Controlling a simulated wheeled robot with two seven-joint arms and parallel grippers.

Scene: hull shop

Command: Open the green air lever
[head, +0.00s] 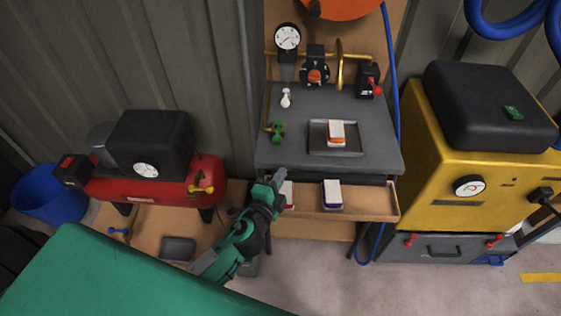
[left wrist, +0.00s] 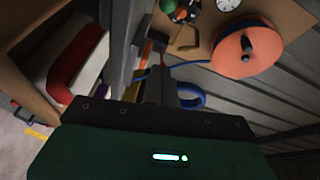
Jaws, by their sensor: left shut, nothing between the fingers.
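The green air lever (head: 278,132) sits at the left edge of the grey bench top, beside a small brass pipe. A green part that may be this lever shows at the top of the left wrist view (left wrist: 168,6). My left gripper (head: 279,179) is shut and empty, in front of the bench at the left end of the open drawer. It is apart from the lever, nearer to me and lower in the picture. My right gripper is not in view.
The open drawer (head: 372,203) holds boxes and juts out below the bench. A tray (head: 351,151) with a white and orange box lies on the bench top (head: 378,133). A red compressor (head: 135,192) stands left, a yellow machine (head: 430,165) right.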

